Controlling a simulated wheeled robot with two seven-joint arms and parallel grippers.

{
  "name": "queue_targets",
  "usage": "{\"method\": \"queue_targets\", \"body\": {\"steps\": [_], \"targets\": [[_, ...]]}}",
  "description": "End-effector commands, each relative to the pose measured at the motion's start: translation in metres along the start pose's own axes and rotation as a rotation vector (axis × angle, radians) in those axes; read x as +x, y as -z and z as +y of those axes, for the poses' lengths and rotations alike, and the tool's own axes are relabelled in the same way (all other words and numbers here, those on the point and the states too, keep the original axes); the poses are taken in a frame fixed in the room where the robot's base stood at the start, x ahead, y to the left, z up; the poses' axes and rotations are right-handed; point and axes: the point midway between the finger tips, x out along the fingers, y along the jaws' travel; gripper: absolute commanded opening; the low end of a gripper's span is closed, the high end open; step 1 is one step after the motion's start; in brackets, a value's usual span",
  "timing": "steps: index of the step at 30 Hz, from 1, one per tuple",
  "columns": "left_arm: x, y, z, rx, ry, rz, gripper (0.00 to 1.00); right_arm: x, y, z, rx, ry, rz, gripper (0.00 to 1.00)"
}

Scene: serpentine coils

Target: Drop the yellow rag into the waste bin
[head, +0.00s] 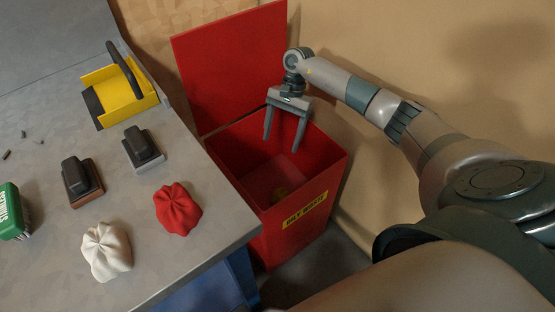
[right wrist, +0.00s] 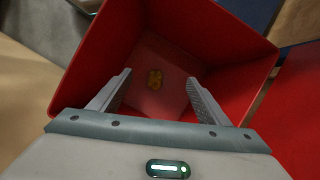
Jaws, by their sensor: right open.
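My left gripper is not in view.
The grey bench (head: 205,222) stands left of the bin. On it are a red rag (head: 177,208), a white rag (head: 107,251), two dark-handled blocks, a green brush (head: 10,212) and a yellow dustpan-like tool (head: 122,92). A beige wall is behind the bin.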

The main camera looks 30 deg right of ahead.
Motion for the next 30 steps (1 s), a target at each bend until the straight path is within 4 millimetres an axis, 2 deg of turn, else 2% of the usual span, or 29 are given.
{"method": "queue_targets", "body": {"steps": [5,21,25,30], "targets": [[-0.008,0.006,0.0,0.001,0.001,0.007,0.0,-0.027,0.001,-0.001,-0.001,0.003,0.002,0.7],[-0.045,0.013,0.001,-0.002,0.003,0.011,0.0,-0.132,0.001,0.0,0.001,0.003,0.002,0.7],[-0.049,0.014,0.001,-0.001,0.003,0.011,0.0,-0.147,0.0,0.0,0.0,0.002,0.0,0.7],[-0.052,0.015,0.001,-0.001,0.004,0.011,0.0,-0.157,0.0,0.0,0.0,0.001,0.0,0.7]]}}
